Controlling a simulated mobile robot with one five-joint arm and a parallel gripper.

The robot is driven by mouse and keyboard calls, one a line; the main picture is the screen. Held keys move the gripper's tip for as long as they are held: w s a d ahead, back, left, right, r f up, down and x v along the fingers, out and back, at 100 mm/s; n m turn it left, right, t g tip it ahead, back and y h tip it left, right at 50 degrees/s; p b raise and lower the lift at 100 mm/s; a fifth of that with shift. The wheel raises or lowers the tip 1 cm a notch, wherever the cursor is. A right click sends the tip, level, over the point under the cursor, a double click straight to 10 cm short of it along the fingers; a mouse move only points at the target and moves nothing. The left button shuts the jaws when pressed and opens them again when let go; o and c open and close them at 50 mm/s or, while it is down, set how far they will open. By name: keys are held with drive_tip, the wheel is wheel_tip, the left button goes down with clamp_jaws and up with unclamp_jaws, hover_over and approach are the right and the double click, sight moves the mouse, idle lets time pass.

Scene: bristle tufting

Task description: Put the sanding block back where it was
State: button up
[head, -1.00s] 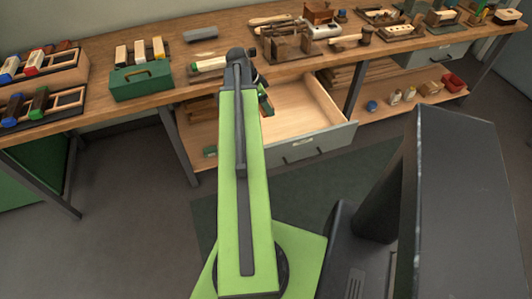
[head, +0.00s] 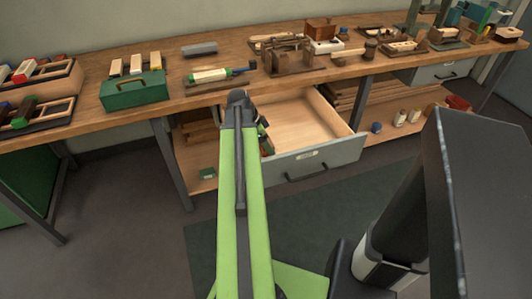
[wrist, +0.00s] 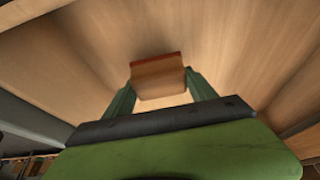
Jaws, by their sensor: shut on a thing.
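The sanding block (wrist: 158,80), a wooden block with a reddish strip along one edge, is between the two green fingers in the wrist view. My gripper (wrist: 160,88) is shut on it. Pale wooden boards of the open drawer surround it there. In the head view my gripper (head: 264,140) is at the left side of the open drawer (head: 312,118), largely hidden by my green arm. The block cannot be made out in the head view. I cannot tell whether it touches the drawer floor.
The drawer's grey front (head: 308,158) stands out from the workbench (head: 222,97). On the bench are a green toolbox (head: 134,92), a green-and-cream handled tool (head: 212,75), a grey block (head: 199,49) and a wooden fixture (head: 288,58). The visible drawer floor looks empty.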

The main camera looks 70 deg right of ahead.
wheel_tip(320, 180, down, 2)
drive_tip(key=shift+f+b, duration=0.2)
drive_tip(key=shift+b, duration=0.3)
drive_tip(key=shift+r, duration=0.25)
drive_tip(key=shift+f, duration=0.15)
drive_tip(key=o, duration=1.5)
drive_tip(key=shift+c, duration=0.2)
drive_tip(key=shift+r+p, duration=0.55)
drive_tip(key=shift+p, duration=0.05)
drive_tip(key=p+v, duration=1)
drive_tip(key=v, duration=0.1)
